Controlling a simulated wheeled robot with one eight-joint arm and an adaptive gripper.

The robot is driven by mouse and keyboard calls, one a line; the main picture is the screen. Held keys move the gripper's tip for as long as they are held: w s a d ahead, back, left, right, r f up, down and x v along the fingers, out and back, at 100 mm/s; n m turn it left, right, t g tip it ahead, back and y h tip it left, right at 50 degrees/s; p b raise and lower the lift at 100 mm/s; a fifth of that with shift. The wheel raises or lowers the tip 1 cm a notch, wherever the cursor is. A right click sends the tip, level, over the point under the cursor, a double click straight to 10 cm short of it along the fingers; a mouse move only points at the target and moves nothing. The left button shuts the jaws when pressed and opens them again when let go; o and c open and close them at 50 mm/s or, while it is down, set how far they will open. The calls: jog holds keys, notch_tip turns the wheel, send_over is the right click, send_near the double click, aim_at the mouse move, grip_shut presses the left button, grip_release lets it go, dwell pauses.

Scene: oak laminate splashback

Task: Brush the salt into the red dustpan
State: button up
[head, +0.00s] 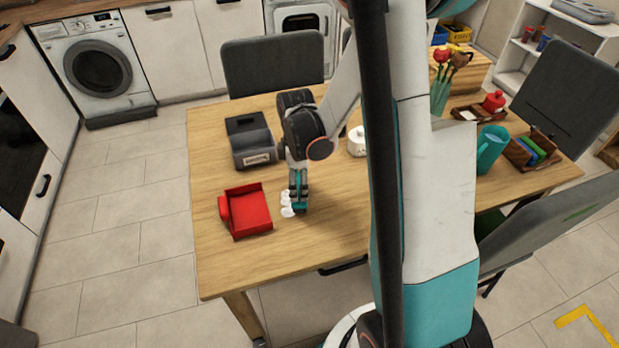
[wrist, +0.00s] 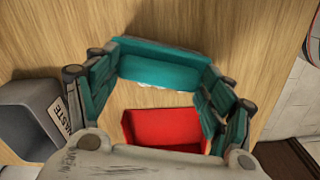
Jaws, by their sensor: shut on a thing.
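The red dustpan (head: 247,210) lies on the wooden table near its left edge; it also shows in the wrist view (wrist: 165,128). My gripper (head: 298,190) is low over the table, just right of the dustpan, and is shut on a teal brush (wrist: 158,70). The brush's lower part shows at the table in the head view (head: 300,207). White salt (head: 287,205) lies in small heaps against the brush, on the side facing the dustpan. In the wrist view only a thin white strip shows along the brush's edge, so most of it is hidden there.
A grey waste bin (head: 253,150) stands behind the dustpan. A white pot (head: 357,141) stands right of my arm. A teal jug (head: 490,149) and a wooden holder (head: 530,153) are at the table's right end. The front left of the table (head: 230,265) is clear.

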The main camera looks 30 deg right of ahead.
jog(key=a, duration=0.3)
jog(key=w+a, duration=0.1)
jog(key=a, duration=0.2)
jog(key=w+a, duration=0.1)
jog(key=a, duration=0.2)
jog(key=shift+w+b, duration=0.2)
jog(key=shift+b, duration=0.1)
jog(key=shift+s+d+r+p, duration=0.1)
jog(key=shift+d+r+p, duration=0.05)
jog(key=shift+r+p, duration=0.55)
jog(key=shift+d+r+p, duration=0.2)
jog(key=shift+r+p, duration=0.15)
jog(key=shift+r, duration=0.55)
jog(key=shift+s+d+r+p, duration=0.1)
jog(key=shift+d+r+p, duration=0.05)
jog(key=shift+r+p, duration=0.55)
jog(key=shift+r, duration=0.15)
